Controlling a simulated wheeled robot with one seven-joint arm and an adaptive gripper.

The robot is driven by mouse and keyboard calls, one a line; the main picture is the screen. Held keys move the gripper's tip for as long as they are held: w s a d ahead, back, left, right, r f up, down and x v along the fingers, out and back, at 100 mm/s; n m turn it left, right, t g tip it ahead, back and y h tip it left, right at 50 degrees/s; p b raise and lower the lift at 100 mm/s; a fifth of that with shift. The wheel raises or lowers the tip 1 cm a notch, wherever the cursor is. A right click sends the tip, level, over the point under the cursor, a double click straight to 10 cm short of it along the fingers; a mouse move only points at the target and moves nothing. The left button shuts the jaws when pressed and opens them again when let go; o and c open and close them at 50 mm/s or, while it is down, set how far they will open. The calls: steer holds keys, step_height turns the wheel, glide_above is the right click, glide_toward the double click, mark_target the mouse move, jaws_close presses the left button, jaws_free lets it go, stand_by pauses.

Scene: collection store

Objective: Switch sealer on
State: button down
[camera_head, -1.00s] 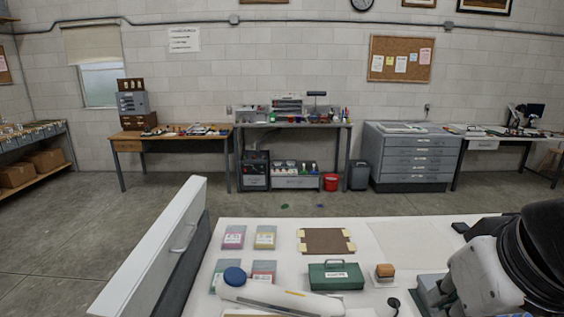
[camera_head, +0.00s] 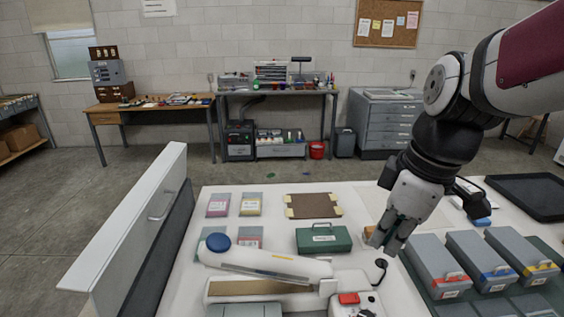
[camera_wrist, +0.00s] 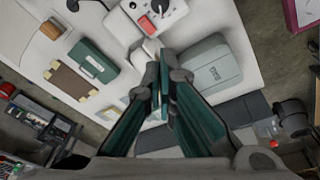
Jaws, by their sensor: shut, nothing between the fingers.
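The sealer lies at the front of the white table, with a long white arm (camera_head: 265,262), a round blue knob (camera_head: 218,242) at its left and a white base below. Its red rocker switch (camera_head: 348,298) sits on the white control housing at the right end, cut by the picture's lower edge. The red switch (camera_wrist: 146,25) also shows in the wrist view, beyond my fingertips, near a dial. My gripper (camera_head: 384,238) points down, shut and empty, right of the green box and apart from the switch. It also shows in the wrist view (camera_wrist: 161,68).
A green box (camera_head: 323,239) with a handle stands behind the sealer. A brown board (camera_head: 313,206) lies behind that. A black cable (camera_head: 381,272) lies between. A black tray (camera_head: 532,196) is far right.

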steer(key=w+f+n+g+y+b, duration=0.2)
steer(key=w+f+n, duration=0.5)
steer(key=shift+w+d+f, duration=0.3)
steer(key=shift+w+f, duration=0.05)
steer(key=shift+w, duration=0.05)
glide_above(343, 295)
step_height(343, 295, down, 12)
steer(key=shift+a+f, duration=0.1)
steer(key=shift+a, duration=0.05)
steer(key=shift+f, duration=0.7)
steer(key=shift+a+f, duration=0.15)
steer(key=shift+f, duration=0.15)
steer(key=shift+d, duration=0.2)
steer(key=shift+d+r+p, duration=0.3)
steer(key=shift+d+p, duration=0.1)
steer(key=shift+d, duration=0.2)
